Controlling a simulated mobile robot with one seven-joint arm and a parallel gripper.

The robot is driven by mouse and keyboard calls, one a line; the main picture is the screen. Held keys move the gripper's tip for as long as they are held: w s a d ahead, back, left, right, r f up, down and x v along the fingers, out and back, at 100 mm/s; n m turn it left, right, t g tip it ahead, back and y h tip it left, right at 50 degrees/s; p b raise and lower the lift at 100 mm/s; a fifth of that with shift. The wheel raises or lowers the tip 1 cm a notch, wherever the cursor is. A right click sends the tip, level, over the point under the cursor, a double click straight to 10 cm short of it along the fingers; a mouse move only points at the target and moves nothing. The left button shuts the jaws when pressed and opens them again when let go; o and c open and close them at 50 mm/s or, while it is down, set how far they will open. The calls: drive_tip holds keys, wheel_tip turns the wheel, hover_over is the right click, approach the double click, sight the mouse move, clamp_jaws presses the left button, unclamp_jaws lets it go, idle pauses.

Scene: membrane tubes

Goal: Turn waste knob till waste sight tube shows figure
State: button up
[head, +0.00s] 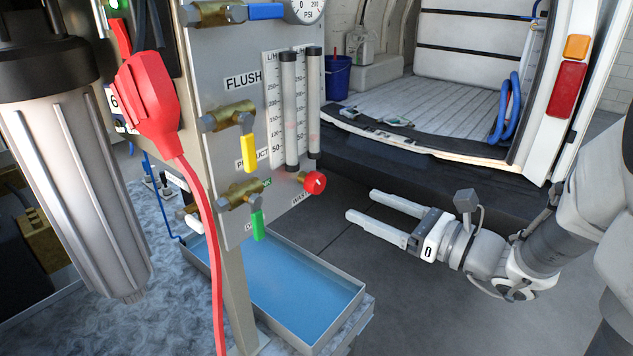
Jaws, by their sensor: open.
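The waste knob (314,183) is red and round, on the panel's right edge below the sight tubes, beside partly legible lettering. Two clear sight tubes with scales stand above it, a left tube (290,110) and a right tube (313,105). A faint pinkish mark shows low in each, but the float readings are too small to tell. Which tube is the waste one I cannot read for sure. My gripper (363,207) is open and empty, its two fingers pointing left toward the panel. It is to the right of the red knob and a little lower, apart from it.
The panel (222,90) also bears a yellow-handled valve (249,152), a green-handled valve (258,222) and a blue-handled valve (265,11). A red plug and cable (150,95) hang at left. A water tray (345,309) lies below. Floor between knob and gripper is clear.

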sight(320, 187)
drive_tip(key=x, duration=1.2)
drive_tip(key=shift+w+a+p, duration=0.15)
drive_tip(key=shift+p, duration=0.25)
clamp_jaws()
drive_tip(key=shift+f+b, duration=0.1)
drive_tip(key=shift+b, duration=0.4)
